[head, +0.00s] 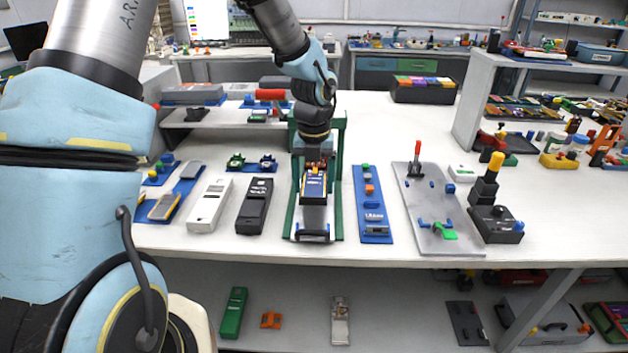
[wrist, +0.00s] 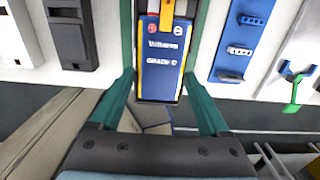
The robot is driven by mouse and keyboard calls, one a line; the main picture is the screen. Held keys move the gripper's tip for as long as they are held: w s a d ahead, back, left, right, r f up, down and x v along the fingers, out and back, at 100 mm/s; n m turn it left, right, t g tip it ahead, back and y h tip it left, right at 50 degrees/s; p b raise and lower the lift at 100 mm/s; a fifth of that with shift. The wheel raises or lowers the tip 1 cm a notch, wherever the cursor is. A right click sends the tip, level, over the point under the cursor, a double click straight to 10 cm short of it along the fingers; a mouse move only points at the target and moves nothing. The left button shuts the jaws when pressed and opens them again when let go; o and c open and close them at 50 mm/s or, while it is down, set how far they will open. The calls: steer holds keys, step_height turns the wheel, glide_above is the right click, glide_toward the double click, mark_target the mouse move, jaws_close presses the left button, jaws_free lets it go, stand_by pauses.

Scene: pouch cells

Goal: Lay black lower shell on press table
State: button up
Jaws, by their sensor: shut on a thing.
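A long black shell-like piece (head: 254,206) lies on the table just left of the press table (head: 313,222). It also shows at the upper left of the wrist view (wrist: 72,34). The press table has a light bed and green sides. My gripper (head: 313,172) is over its bed, shut on a blue block (wrist: 160,75) with yellow edges and white lettering. In the wrist view the block lies between my gripper's fingers (wrist: 160,88), upper face visible. Whether the block touches the bed is hidden. The black piece stands apart from my gripper.
A white casing (head: 209,205) lies left of the black piece. A blue strip tray (head: 371,225) is close to the right of the press table, with a grey plate (head: 430,215) and a black stand (head: 497,226) beyond. Bare white tabletop shows in front.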

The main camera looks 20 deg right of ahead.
steer(key=shift+r+p, duration=0.15)
steer(key=shift+p, duration=0.3)
steer(key=b, duration=0.3)
glide_above(314, 219)
steer(key=shift+f, duration=3)
steer(key=shift+p, duration=0.85)
steer(key=shift+f+b, duration=0.55)
steer(key=shift+f, duration=0.5)
steer(key=o, duration=1.3)
steer(key=shift+a, duration=0.1)
steer(key=shift+c, duration=0.2)
steer(key=shift+r, duration=0.1)
step_height(314, 219, up, 11)
steer(key=shift+f+b, duration=0.15)
steer(key=shift+b, duration=0.3)
